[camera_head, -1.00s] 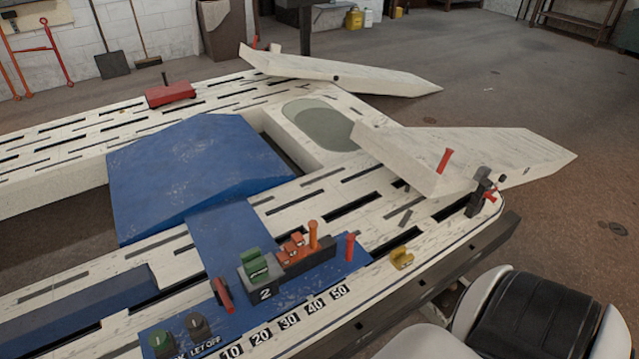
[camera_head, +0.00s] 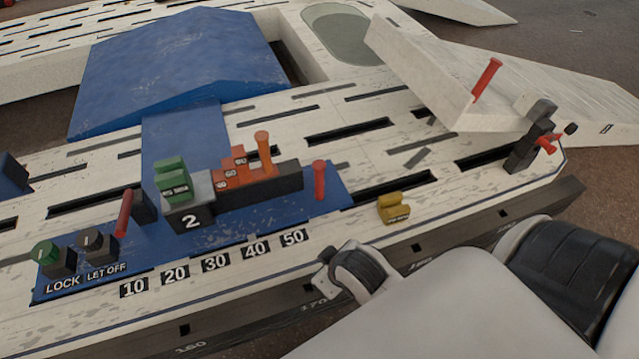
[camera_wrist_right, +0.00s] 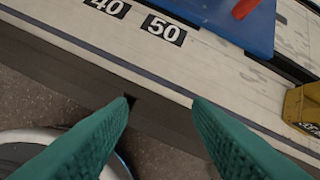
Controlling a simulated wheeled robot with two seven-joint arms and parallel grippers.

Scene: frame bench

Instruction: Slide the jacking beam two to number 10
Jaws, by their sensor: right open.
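A dark block marked 2 (camera_head: 192,221) stands on a blue plate (camera_head: 225,237) on the white bench, with a green stepped piece (camera_head: 173,180) on top. The number row along the near edge reads 10 (camera_head: 133,287), 20, 30, 40 and 50 (camera_head: 294,237). The block stands behind the row, roughly level with 20 to 30. A blue ramp-shaped body (camera_head: 180,65) lies behind, joined by a blue strip. My right gripper shows in the right wrist view (camera_wrist_right: 162,103), open and empty over the bench's near edge, by 50. My left gripper is out of view.
Beside the block are orange stepped pieces (camera_head: 236,170), an orange peg (camera_head: 264,150) and red pegs (camera_head: 319,178). A red lever (camera_head: 124,213) and LOCK (camera_head: 46,252) and LET OFF (camera_head: 90,240) knobs stand left. A yellow piece (camera_head: 394,208) sits right.

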